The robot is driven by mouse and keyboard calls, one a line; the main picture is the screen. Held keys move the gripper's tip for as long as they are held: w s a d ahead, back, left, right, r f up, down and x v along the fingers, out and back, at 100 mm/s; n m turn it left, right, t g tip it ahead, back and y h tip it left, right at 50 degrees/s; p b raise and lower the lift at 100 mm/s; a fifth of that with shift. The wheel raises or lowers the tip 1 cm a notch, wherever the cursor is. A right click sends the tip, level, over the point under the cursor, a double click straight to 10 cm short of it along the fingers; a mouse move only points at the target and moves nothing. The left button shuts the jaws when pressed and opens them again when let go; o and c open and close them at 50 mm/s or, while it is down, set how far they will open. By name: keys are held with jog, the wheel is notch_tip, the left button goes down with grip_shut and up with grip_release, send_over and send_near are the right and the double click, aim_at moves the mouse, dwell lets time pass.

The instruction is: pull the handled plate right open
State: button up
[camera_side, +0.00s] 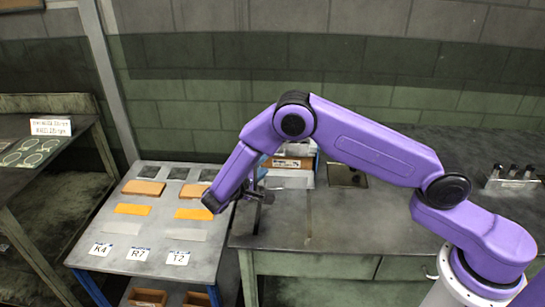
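My gripper (262,194) is small and dark in this side view, at the end of my purple arm. It hangs over the left end of the grey bench, in front of a white and orange box-like unit (292,163). A thin dark upright piece (257,214) shows just below the gripper; I cannot tell whether it is a finger, a handle or a bracket. I cannot make out a handled plate for certain. My forearm hides part of the area behind the gripper, and the finger gap is too small to read.
A grey table (207,258) at left holds orange and grey blocks and cards marked K4 (100,249), R7 (138,254) and T2 (178,258). The bench (330,232) is mostly clear in front. A small rack (513,178) stands at its right. A dark shelf stands far left.

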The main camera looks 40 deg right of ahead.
jog(key=x, duration=0.7)
jog(key=shift+d, duration=0.25)
grip_shut()
dwell(1.1)
